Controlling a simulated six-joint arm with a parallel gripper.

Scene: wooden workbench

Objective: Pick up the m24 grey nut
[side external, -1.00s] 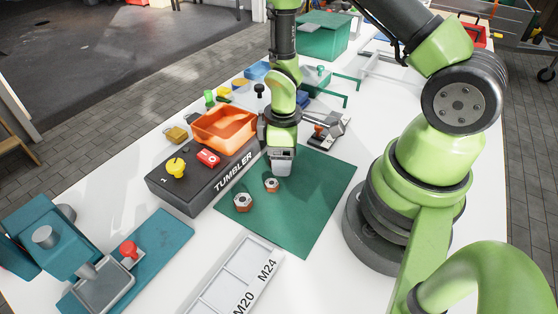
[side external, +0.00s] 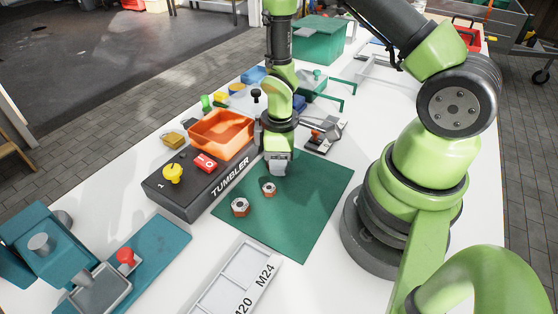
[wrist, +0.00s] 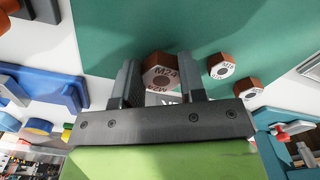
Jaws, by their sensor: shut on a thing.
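The M24 nut (wrist: 160,72) shows a grey face marked M24 and reddish-brown sides in the wrist view. It is between the two fingers of my gripper (wrist: 159,82), which is shut on it. In the side view my gripper (side external: 278,172) points down over the far part of the green mat (side external: 300,215); the held nut is hidden there.
The black TUMBLER box (side external: 200,190) with an orange bin (side external: 222,135) stands left of the mat. A white sorting tray (side external: 235,280) marked M20 and M24 lies in front. A small clamp-like device (side external: 325,137) is behind the mat. The mat's right side is clear.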

